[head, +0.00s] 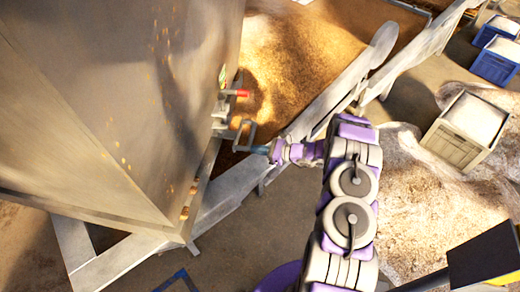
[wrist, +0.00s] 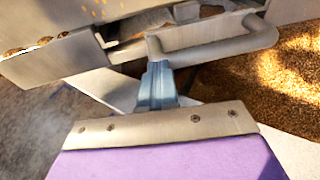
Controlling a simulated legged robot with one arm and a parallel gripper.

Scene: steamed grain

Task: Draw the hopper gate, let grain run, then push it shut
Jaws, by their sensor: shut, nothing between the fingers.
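The hopper (head: 110,90) is a big grey metal body filling the left of the head view, with a few grains stuck on its side. A grey loop handle (head: 243,131) sticks out from its lower right side, and shows large in the wrist view (wrist: 225,42). My gripper (head: 257,149) is at the near end of this handle. In the wrist view its blue-grey fingers (wrist: 156,75) are shut, with tips at or against the handle's left end; I cannot tell if they touch. How far the gate itself is drawn is not clear.
A red-tipped lever (head: 238,93) sits just above the handle. Brown grain (head: 305,60) lies beyond in a bay edged by grey beams (head: 340,92). Pale heaps (head: 415,205) cover the floor there.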

